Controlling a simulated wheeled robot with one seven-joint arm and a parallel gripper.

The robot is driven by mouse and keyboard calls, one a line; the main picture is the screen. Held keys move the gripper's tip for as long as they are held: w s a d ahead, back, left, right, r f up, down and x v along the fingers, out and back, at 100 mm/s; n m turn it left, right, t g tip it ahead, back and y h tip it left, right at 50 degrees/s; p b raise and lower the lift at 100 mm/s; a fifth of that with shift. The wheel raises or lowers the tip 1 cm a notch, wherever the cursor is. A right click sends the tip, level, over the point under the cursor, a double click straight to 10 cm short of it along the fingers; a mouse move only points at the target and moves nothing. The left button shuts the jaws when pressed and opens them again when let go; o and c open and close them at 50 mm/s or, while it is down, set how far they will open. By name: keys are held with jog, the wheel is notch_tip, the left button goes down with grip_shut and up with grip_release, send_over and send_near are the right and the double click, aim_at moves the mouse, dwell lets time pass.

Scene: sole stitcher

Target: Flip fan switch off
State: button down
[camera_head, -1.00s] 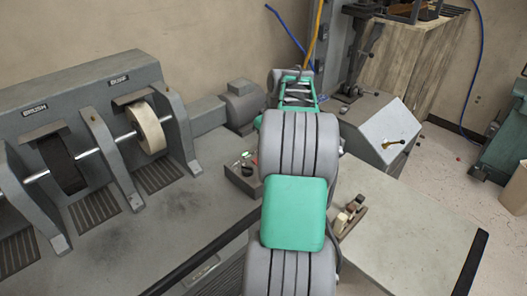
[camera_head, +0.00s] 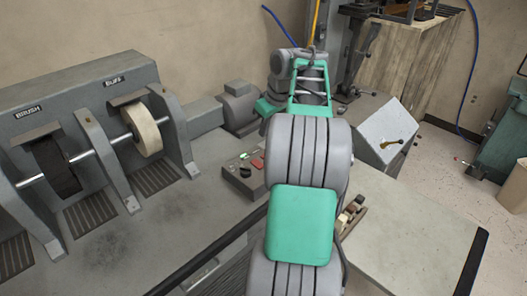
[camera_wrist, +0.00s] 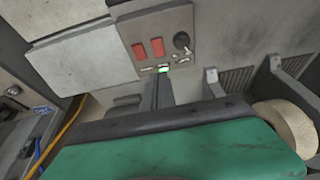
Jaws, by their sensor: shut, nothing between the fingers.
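A grey control panel (camera_wrist: 184,17) shows in the wrist view with two red switches (camera_wrist: 148,48), a round black knob (camera_wrist: 182,41) and a small lit green part (camera_wrist: 163,69) near its lower edge. The labels are too small to read, so I cannot tell which control is the fan switch. In the head view the panel (camera_head: 237,184) sits on the machine left of my arm. My gripper (camera_wrist: 163,80) is shut and empty, pointing at the panel's lower edge by the green part. Whether it touches is unclear. My arm hides the gripper in the head view.
Brush (camera_head: 58,165) and buff (camera_head: 146,130) wheels stand on the machine to the left, with grey brackets around them. A grey motor (camera_head: 240,103) lies behind the panel. A sloped grey box (camera_head: 386,130) with a brass lever stands at right. The tabletop (camera_head: 410,215) at right is mostly clear.

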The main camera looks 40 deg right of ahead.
aim_at(255, 161)
jog(key=x, duration=1.4)
jog(key=shift+s+f, duration=0.1)
jog(key=shift+s, duration=0.25)
jog(key=shift+d, duration=0.1)
